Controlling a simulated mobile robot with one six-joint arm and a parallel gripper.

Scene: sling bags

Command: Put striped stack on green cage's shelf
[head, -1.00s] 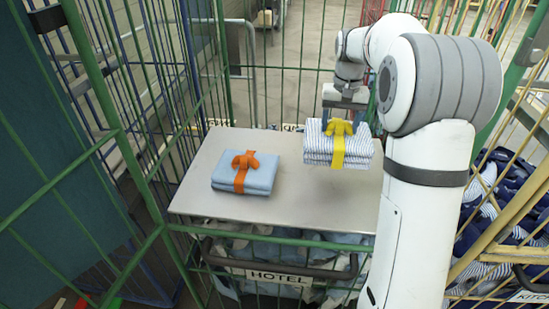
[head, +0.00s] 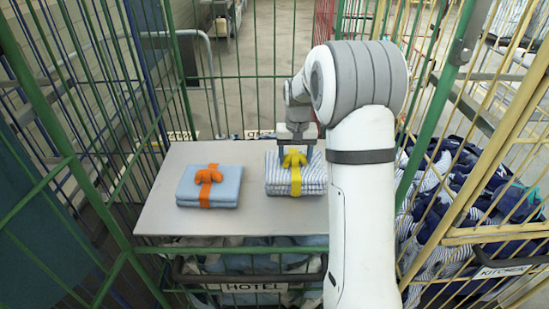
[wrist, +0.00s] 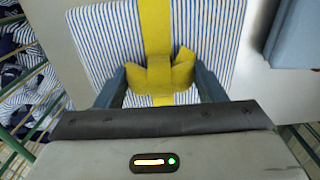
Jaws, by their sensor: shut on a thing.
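The striped stack (head: 296,182), white and blue folded cloth with a yellow strap and knot, is over the right part of the grey shelf (head: 250,216) in the green cage (head: 424,130). It looks level and very low; I cannot tell whether its underside touches the shelf. My gripper (head: 296,150) is above it, shut on the yellow knot (head: 294,158). In the wrist view the fingers of my gripper (wrist: 160,82) flank the knot, and the striped stack (wrist: 100,42) fills the upper middle.
A light blue stack (head: 222,190) with an orange strap lies on the shelf's left part, with a gap between the stacks. Its edge shows in the wrist view (wrist: 295,35). A yellow cage (head: 470,215) with dark blue and striped bags stands right. A HOTEL label (head: 254,287) hangs in front.

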